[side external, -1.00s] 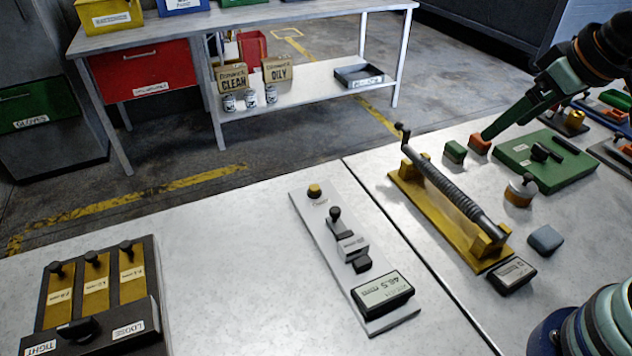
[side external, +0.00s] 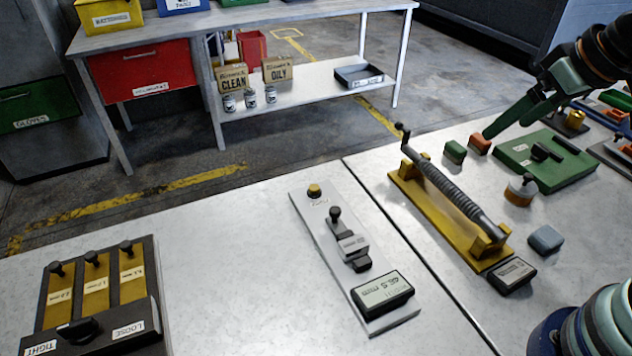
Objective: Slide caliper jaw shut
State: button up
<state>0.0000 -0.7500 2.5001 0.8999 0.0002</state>
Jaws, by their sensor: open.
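The caliper is a long light-grey plate (side external: 318,235) lying on the white bench. Its sliding jaw (side external: 352,246) is a small block beside an upright black knob (side external: 335,214), around the middle of the plate. A yellow-topped button (side external: 314,190) sits at the far end. A display (side external: 382,291) at the near end appears to read 46.5 mm. My gripper (side external: 508,118) is at the upper right, well away from the caliper. It is open and empty, its green fingers pointing down-left with a tip near a small orange block (side external: 480,144).
A yellow spring fixture (side external: 425,200) with a crank stands right of the caliper. A small green block (side external: 454,151), a green plate (side external: 520,160), an orange knob (side external: 520,188) and a blue-grey block (side external: 545,239) lie beyond it. A slotted gauge box (side external: 100,285) stands left.

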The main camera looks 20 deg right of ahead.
aim_at(328, 216)
dwell(0.4)
